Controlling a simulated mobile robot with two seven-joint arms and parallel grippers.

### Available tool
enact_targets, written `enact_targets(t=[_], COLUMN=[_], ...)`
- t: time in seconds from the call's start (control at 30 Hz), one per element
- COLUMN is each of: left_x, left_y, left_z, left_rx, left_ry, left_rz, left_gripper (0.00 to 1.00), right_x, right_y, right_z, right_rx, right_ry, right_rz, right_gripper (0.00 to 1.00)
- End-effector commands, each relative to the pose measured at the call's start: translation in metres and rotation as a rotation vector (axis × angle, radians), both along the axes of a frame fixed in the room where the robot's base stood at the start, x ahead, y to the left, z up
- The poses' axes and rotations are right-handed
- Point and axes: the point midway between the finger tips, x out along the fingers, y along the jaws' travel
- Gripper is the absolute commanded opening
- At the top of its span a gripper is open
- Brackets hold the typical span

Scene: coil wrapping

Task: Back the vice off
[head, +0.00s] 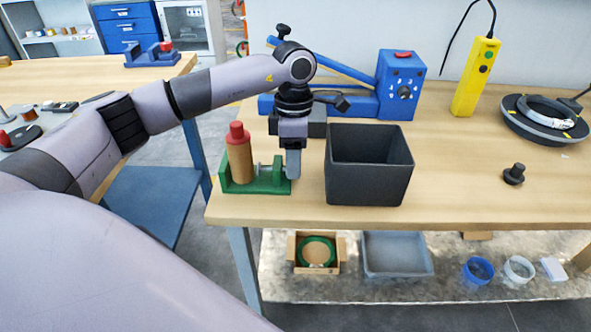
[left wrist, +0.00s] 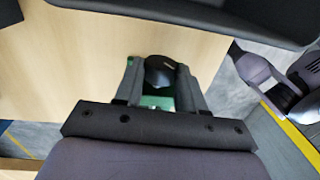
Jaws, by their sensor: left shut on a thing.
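The green vice (head: 275,185) stands near the left front corner of the bench. A brown cylinder with a red top (head: 239,160) stands upright in it, at its left end. A thin metal screw shows to the right of the cylinder. My left gripper (head: 293,168) points down at the vice's right end. In the left wrist view its fingers (left wrist: 160,75) are shut on a dark vice handle (left wrist: 158,72), with green of the vice showing below it. The fingers hide most of the handle in the head view. My right gripper is not in view.
A dark open bin (head: 368,185) stands close to the right of my left gripper. Behind are a blue machine (head: 398,85) and a yellow control box (head: 475,78). A black knob (head: 514,174) and a round dark coil stand (head: 543,122) are at the right.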

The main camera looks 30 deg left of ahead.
Motion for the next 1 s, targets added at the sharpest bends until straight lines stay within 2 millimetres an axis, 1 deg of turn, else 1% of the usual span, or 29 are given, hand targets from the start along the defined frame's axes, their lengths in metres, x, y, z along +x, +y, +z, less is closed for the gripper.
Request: enact_targets(t=[0.03, 0.13, 0.47, 0.63, 0.83, 1.0], left_x=[-0.001, -0.002, -0.002, -0.005, -0.008, -0.009], left_y=[0.001, 0.000, 0.000, -0.001, -0.004, -0.004], left_z=[-0.002, -0.001, -0.001, -0.005, -0.007, -0.002], left_rx=[0.017, 0.034, 0.041, 0.092, 0.176, 0.206], left_ry=[-0.022, -0.052, -0.061, -0.145, -0.282, -0.331], left_rz=[0.000, 0.001, 0.002, -0.001, -0.001, 0.003], left_gripper=[0.20, 0.20, 0.20, 0.20, 0.20, 0.20], right_x=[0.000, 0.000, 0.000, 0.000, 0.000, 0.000], right_y=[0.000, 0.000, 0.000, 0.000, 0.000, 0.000], right_z=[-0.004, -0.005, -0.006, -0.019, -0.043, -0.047], right_rx=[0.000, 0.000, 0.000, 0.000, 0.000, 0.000], right_ry=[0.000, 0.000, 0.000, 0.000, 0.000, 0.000], right_rz=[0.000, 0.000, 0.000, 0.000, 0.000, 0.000], right_gripper=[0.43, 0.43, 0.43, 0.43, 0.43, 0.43])
